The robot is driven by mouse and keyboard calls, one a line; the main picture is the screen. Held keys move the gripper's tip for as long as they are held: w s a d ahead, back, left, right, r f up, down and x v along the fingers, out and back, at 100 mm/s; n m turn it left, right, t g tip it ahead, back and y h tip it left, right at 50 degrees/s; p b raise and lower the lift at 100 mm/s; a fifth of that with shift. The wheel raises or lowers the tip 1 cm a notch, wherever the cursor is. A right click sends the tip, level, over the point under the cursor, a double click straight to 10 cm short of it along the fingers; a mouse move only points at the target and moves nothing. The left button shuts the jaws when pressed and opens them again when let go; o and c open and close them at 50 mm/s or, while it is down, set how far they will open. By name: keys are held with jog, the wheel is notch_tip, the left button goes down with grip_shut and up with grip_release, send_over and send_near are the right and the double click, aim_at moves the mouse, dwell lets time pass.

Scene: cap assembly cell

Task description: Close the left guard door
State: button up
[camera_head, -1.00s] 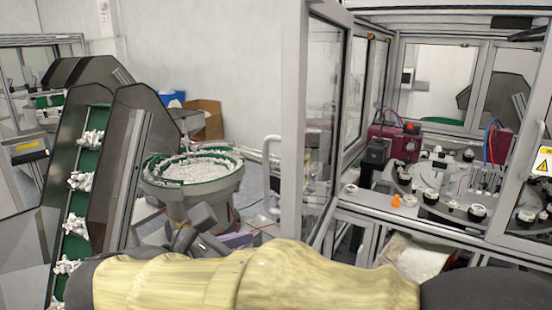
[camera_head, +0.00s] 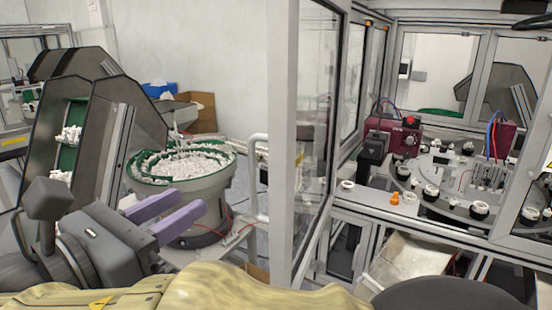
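The left guard door (camera_head: 283,140) stands open, swung out from the machine frame toward me, with a glass pane in a grey aluminium frame. Its pale bar handle (camera_head: 253,180) is on the left side of the door's outer upright. My gripper (camera_head: 190,202) is at the lower left, with a dark grey body and two purple fingers pointing right. The fingers are apart with nothing between them. They are left of the handle and do not touch it. My yellow-sleeved arm runs along the bottom edge.
A green-rimmed bowl feeder (camera_head: 185,175) full of white parts stands behind my gripper. A feed conveyor (camera_head: 72,140) is at the left. Inside the cell are a rotary table (camera_head: 455,195) and a dark red unit (camera_head: 400,135). The right guard door (camera_head: 515,200) is at the right edge.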

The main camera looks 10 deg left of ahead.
aim_at(250, 166)
jog(key=shift+w+d, duration=0.1)
jog(key=shift+w, duration=0.05)
jog(key=p+x, duration=0.5)
jog(key=x, duration=1.1)
jog(key=shift+r, duration=0.15)
jog(key=shift+w+d, duration=0.2)
jog(key=shift+w, duration=0.15)
grip_shut()
